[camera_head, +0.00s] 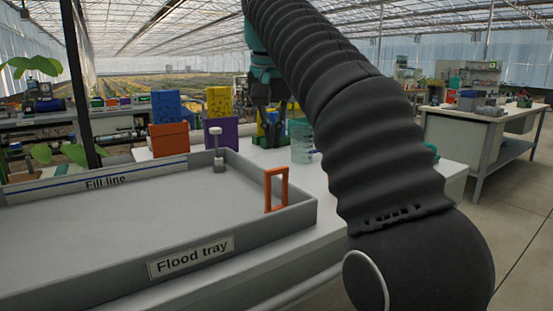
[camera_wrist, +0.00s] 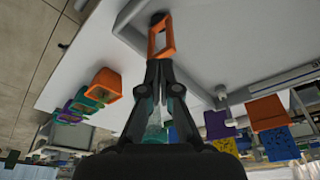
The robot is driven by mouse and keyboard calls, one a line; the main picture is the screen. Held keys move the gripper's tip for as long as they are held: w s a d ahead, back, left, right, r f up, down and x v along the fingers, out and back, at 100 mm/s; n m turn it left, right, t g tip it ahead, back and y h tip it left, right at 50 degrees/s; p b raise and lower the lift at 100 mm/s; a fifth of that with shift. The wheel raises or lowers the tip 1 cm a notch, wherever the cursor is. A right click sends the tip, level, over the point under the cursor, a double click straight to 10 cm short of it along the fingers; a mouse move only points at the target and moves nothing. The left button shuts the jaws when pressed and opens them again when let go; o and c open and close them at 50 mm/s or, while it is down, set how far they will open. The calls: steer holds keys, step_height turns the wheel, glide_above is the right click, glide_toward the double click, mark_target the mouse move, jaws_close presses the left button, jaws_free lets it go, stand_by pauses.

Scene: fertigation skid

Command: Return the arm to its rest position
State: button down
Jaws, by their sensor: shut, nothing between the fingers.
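My gripper (camera_wrist: 158,62) shows in the middle of the wrist view, with its two dark fingers drawn together at the tips. It is shut and empty. An orange handle (camera_wrist: 160,36) appears just beyond the fingertips there. The same handle (camera_head: 276,190) stands upright at the right end of the grey flood tray (camera_head: 190,262) in the head view. My arm, in a black ribbed sleeve, crosses the right half of the head view and hides part of the bench.
A grey float post (camera_head: 217,150) stands at the tray's far side. Orange (camera_head: 168,139) and purple (camera_head: 222,133) bins and a clear beaker (camera_head: 301,142) are on the bench behind. Another bench (camera_head: 465,130) stands at the right, with open floor in front.

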steer(key=s+d+f+t, duration=0.1)
steer(key=s+d+f, duration=0.9)
steer(key=d+f, duration=0.15)
steer(key=s+d+f+t, duration=0.1)
steer(key=s+d+f, duration=0.1)
steer(key=s+f, duration=0.4)
steer(key=s+d+f+n, duration=0.1)
steer(key=s+d+f, duration=0.2)
steer(key=s+f, duration=0.4)
step_height(320, 180, down, 6)
steer(key=shift+s+d+t, duration=0.2)
steer(key=shift+s+t, duration=0.05)
steer(key=shift+t, duration=0.15)
steer(key=shift+a, duration=0.1)
